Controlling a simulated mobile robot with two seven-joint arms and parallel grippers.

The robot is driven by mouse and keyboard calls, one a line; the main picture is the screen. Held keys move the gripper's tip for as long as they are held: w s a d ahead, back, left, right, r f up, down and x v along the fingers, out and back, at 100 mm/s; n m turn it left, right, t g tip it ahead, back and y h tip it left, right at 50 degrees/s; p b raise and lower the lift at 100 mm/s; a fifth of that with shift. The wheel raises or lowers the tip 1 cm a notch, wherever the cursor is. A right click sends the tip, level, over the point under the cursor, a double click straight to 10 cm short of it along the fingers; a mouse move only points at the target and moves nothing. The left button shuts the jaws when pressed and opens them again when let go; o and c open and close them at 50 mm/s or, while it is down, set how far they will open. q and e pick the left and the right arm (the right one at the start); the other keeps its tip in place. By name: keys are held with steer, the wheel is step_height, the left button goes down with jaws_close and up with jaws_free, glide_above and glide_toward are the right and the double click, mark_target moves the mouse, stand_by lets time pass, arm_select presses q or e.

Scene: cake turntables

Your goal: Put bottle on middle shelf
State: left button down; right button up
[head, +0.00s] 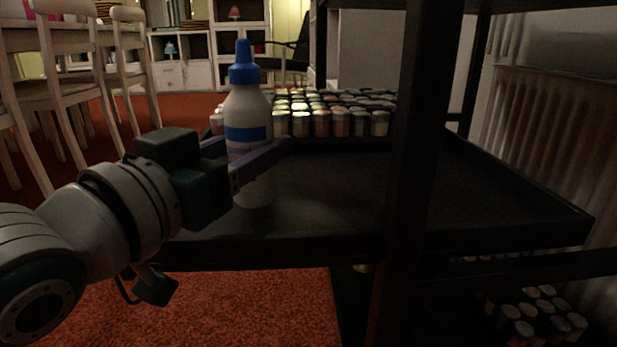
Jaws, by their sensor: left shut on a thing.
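A white bottle (246,108) with a blue cap and a blue band stands upright in the head view, left of centre. My left gripper (262,160) comes in from the left and is shut on the bottle, with its purple fingers around the lower body. The bottle is over the left part of a black shelf (330,195), which belongs to a dark rack. The fingers hide part of the bottle, and I cannot tell whether its base touches the shelf. My right gripper is not in view.
Several small jars (320,122) stand packed at the shelf's back. A black post (415,150) rises at the front, right of centre. More jars (540,315) sit lower right. White chairs (70,75) stand at left. The shelf's middle is bare.

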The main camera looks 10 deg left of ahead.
arm_select(q)
steer(key=shift+f+b, duration=0.3)
steer(key=shift+f, duration=0.6)
steer(key=shift+r, duration=0.15)
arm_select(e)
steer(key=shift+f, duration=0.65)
arm_select(q)
steer(key=shift+c, duration=1)
jaws_free()
